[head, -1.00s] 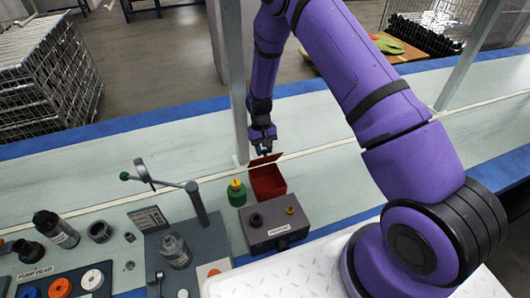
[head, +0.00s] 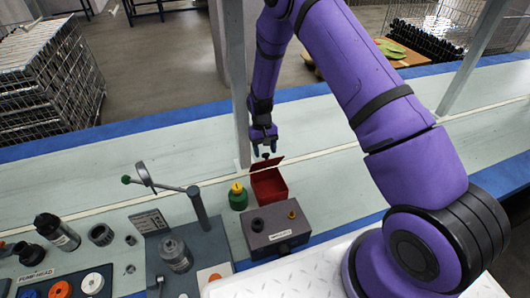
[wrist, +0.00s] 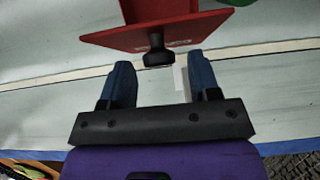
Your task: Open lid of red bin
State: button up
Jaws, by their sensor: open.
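The red bin (head: 270,187) stands on the pale conveyor surface, and its inside shows from above in the head view. Its red lid (head: 267,163) is raised along the far side of the bin. In the wrist view the lid (wrist: 200,28) crosses the top, with a black knob (wrist: 158,50) on the side facing me. My gripper (head: 263,150) is just beyond the lid. In the wrist view my gripper (wrist: 160,70) has its two blue fingers wide apart. The knob sits centred just past the fingertips, touching neither finger.
A green bottle with a yellow top (head: 237,196) stands left of the bin. A grey box with knobs (head: 275,228) is in front of it. A grey post (head: 241,90) rises close to my gripper's left. The conveyor to the right is clear.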

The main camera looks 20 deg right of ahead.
jog(key=v, duration=0.6)
jog(key=shift+s+r, duration=0.1)
dwell(0.3)
